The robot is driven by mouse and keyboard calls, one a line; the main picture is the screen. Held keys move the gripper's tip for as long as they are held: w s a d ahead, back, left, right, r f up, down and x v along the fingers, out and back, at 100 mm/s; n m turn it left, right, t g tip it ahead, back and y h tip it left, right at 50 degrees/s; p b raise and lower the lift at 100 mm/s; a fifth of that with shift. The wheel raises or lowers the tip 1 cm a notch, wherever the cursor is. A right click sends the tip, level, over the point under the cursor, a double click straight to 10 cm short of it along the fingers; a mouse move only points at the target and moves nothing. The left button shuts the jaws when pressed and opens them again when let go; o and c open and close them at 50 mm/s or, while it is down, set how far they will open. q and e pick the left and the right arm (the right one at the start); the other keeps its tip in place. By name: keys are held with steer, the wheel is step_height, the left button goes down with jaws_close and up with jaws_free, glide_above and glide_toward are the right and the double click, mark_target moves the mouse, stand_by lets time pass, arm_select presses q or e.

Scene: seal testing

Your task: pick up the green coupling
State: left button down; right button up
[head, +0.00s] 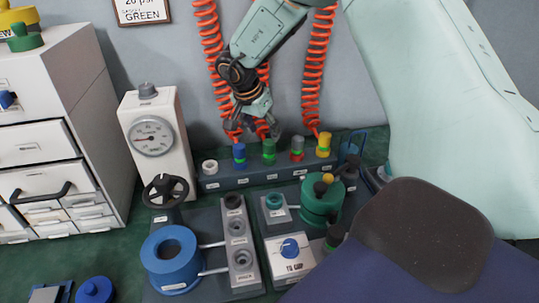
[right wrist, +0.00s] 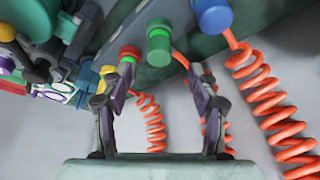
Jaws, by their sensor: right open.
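The green coupling (head: 269,152) stands upright in a dark rack (head: 255,178) between a blue coupling (head: 239,155) and a red-and-grey one (head: 297,150). My right gripper (head: 253,130) is above and slightly behind the couplings, pointing down. Its fingers are spread and empty. In the right wrist view the green coupling (right wrist: 159,44) lies just beyond the open fingertips (right wrist: 162,76), roughly centred between them and apart from them. The red coupling (right wrist: 130,53) is close to the left finger. My left gripper is not in view.
A yellow coupling (head: 323,144) stands at the rack's right end. Orange coiled hoses (head: 313,75) hang behind the rack. A pressure gauge (head: 153,136) and handwheel (head: 165,189) stand to the left. A blue ring (head: 170,248) and a green canister (head: 320,208) stand in front.

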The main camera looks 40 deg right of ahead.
mark_target(269, 142)
steer(key=shift+s+a+f+b, duration=0.15)
steer(key=shift+s+f+b, duration=0.15)
steer(key=shift+f+b, duration=0.2)
steer(key=shift+w+d+f+b, duration=0.3)
steer(key=shift+d+f, duration=0.1)
steer(key=shift+f, duration=0.2)
steer(key=shift+w+d+f+b, duration=0.25)
steer(key=shift+d+f, duration=0.15)
steer(key=shift+f, duration=0.15)
steer(key=shift+d+f+b, duration=0.15)
steer(key=shift+f+b, duration=0.15)
steer(key=x, duration=0.1)
steer(key=b+x, duration=0.1)
steer(key=shift+s+d+f+b, duration=0.1)
steer(key=shift+d+f+b, duration=0.05)
steer(key=shift+d+b, duration=0.15)
steer(key=shift+d+f, duration=0.1)
steer(key=shift+f, duration=0.1)
steer(key=shift+r, duration=0.35)
steer(key=shift+c, duration=1.7)
steer(key=shift+f, duration=0.2)
steer(key=c, duration=0.3)
steer(key=shift+r, duration=0.1)
steer(key=c, duration=0.4)
jaws_close()
